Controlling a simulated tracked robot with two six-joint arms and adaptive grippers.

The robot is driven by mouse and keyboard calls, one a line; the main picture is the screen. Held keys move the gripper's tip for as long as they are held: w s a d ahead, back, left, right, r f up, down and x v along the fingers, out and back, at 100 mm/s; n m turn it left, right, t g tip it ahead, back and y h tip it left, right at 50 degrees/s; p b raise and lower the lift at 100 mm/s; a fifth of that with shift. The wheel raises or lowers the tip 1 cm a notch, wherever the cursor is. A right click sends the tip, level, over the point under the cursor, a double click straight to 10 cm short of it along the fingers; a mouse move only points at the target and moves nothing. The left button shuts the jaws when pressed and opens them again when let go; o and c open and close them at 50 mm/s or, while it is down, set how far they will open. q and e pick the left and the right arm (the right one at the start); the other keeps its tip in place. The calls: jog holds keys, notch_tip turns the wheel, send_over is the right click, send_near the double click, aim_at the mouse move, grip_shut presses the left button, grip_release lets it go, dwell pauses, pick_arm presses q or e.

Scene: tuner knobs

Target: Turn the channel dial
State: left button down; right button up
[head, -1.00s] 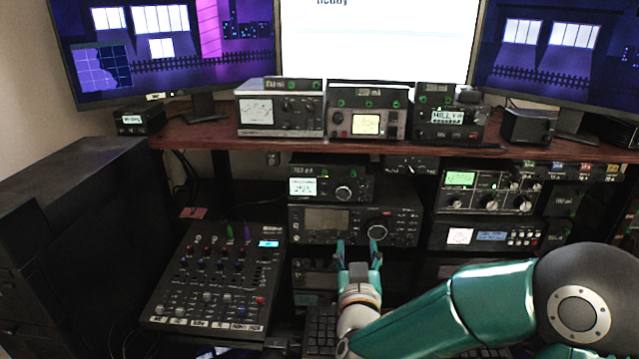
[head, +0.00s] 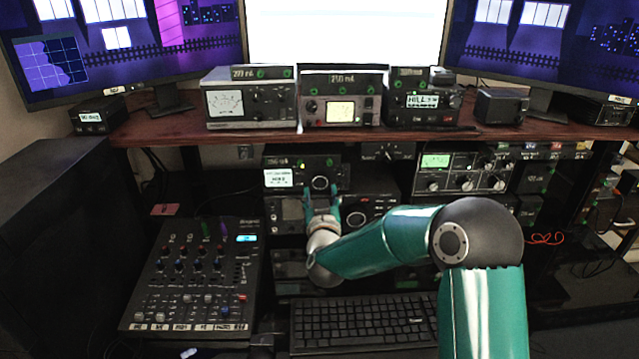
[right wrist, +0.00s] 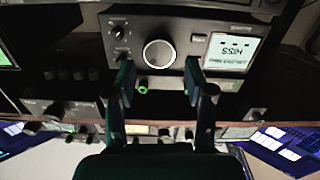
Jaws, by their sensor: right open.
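A small black radio with a lit white display (head: 278,178) sits on the rack shelf under the wooden desk. Its large round silver-rimmed dial (head: 320,183) is on the front, right of the display. In the right wrist view, which is upside down, the dial (right wrist: 159,54) shows whole and unobstructed. My right gripper (head: 321,196) is open in front of this radio, its two fingertips just below and either side of the dial. In the right wrist view the fingers (right wrist: 157,78) are apart with nothing between them. Contact with the radio cannot be told. My left gripper is not in view.
A lower radio with a larger dial (head: 356,218) is partly behind my right arm. A mixer (head: 190,275) stands at left and a keyboard (head: 362,322) below. Another radio (head: 460,172) is at right. Meters and monitors stand on the wooden desk (head: 250,132) above.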

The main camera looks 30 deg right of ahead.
aim_at(320, 183)
jog(key=shift+p+x, duration=0.3)
jog(key=shift+x, duration=1.9)
